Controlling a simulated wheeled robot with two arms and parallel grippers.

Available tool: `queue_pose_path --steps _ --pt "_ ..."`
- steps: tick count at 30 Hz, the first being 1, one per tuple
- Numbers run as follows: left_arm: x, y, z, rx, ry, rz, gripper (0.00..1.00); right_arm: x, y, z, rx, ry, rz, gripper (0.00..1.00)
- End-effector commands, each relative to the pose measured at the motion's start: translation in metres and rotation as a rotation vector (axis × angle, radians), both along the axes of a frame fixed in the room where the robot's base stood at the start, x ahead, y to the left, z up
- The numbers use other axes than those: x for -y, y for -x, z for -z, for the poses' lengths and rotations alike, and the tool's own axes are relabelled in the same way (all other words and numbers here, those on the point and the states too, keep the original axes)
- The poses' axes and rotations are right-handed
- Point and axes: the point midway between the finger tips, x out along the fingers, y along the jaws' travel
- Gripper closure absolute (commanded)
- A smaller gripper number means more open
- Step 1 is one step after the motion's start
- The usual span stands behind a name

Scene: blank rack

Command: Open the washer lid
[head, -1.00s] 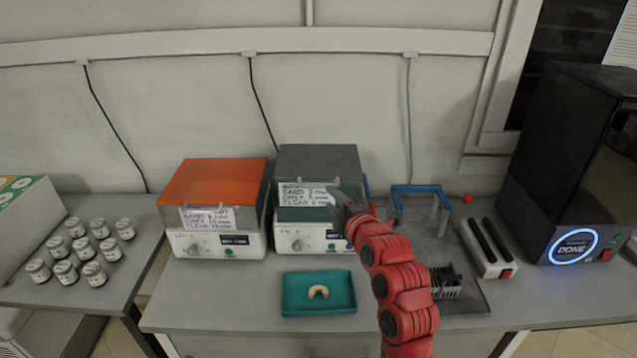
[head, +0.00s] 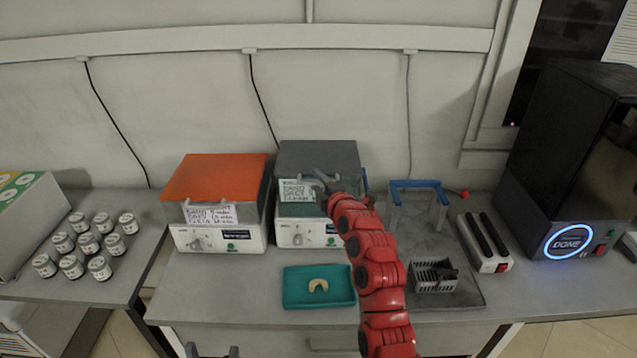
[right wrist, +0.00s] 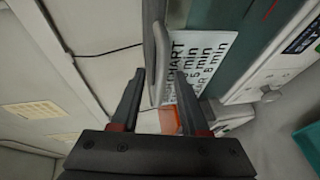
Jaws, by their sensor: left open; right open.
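Two similar machines stand side by side on the bench: one with an orange lid (head: 215,178) and one with a grey lid (head: 318,158). Both lids look shut, and each has a paper label on its front. My right gripper (head: 321,180) is open at the front of the grey-lidded machine. In the right wrist view my right gripper (right wrist: 158,75) has a finger on either side of a light grey handle bar (right wrist: 161,60) beside the label (right wrist: 200,60); contact cannot be told. The tips of my left gripper (head: 212,351) show apart at the bottom edge.
A teal tray (head: 290,300) with a pale arch-shaped piece lies in front of the machines. A blue-topped stand (head: 416,184), a grey basket (head: 433,276) and a black device (head: 570,170) are to the right. Several jars (head: 88,243) stand on the left table.

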Motion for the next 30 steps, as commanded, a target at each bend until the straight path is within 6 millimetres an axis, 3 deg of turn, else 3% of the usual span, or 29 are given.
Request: queue_pose_path --steps 2,9,30 --pt "0.0000 0.0000 0.0000 0.000 0.000 0.000 0.33 0.0001 0.0001 0.0001 0.000 0.000 0.000 0.59" --pt "0.0000 -0.0001 0.0001 0.000 0.000 0.000 0.33 0.0001 0.0002 0.0002 -0.001 0.000 0.000 1.00" --pt "0.0000 0.0000 0.0001 0.000 0.000 0.000 0.33 0.0001 0.0003 0.0006 -0.001 0.000 0.000 1.00"
